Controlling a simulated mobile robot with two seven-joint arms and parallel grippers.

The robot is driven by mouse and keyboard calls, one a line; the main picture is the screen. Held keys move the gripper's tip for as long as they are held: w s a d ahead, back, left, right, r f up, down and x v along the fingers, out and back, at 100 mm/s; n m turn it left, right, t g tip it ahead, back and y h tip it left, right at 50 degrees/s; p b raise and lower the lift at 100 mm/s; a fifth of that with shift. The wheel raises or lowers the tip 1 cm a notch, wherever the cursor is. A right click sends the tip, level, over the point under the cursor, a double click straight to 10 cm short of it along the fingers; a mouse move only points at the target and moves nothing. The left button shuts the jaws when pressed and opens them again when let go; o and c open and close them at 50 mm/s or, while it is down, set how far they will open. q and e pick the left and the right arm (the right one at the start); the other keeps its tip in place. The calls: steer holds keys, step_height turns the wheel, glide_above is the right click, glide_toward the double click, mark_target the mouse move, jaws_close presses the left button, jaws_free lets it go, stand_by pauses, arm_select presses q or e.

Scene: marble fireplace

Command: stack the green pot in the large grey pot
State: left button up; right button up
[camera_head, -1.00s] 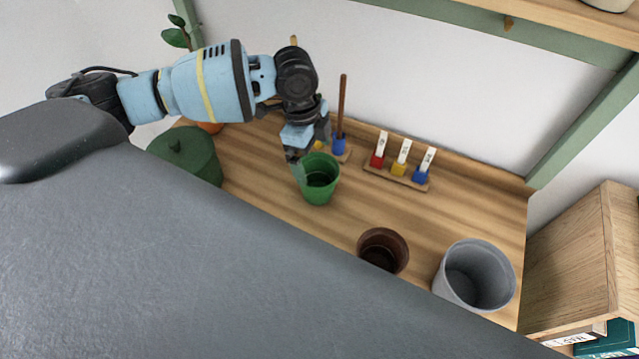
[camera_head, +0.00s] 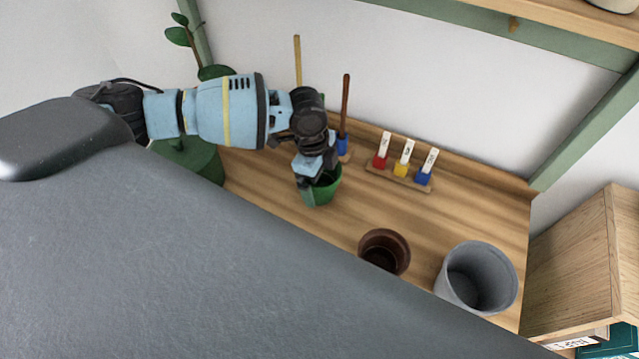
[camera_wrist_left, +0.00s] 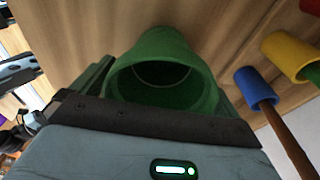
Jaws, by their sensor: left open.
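The green pot (camera_head: 326,192) stands upright on the wooden bench top in the head view. My left gripper (camera_head: 311,188) is over its near left rim and hides part of it. In the left wrist view the green pot (camera_wrist_left: 165,75) lies between the two open fingers, its mouth facing the palm. Whether a finger touches the wall I cannot tell. The large grey pot (camera_head: 476,278) stands upright and empty at the right end of the bench. My right gripper is not in view.
A brown pot (camera_head: 384,251) stands between the green and grey pots. A rack with red, yellow and blue labelled pieces (camera_head: 401,173) is at the back. A brown-handled tool with a blue base (camera_head: 344,120) stands behind the green pot. A dark green lidded container (camera_head: 196,160) is at left.

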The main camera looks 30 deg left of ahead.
arm_select(q)
steer(key=c, duration=0.9)
steer(key=shift+c, duration=0.2)
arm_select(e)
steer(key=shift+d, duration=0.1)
arm_select(q)
steer(key=shift+r, duration=0.2)
steer(key=shift+r, duration=0.55)
steer(key=s+d+r, duration=0.1)
steer(key=s+d, duration=0.2)
steer(key=s, duration=0.4)
steer(key=s+d+r+p, duration=0.1)
steer(key=s+d+r, duration=0.1)
steer(key=s+d, duration=0.2)
steer(key=shift+s+r, duration=0.3)
steer(key=shift+s, duration=1.45)
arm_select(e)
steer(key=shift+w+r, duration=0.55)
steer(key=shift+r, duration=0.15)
arm_select(q)
steer(key=shift+a, duration=0.1)
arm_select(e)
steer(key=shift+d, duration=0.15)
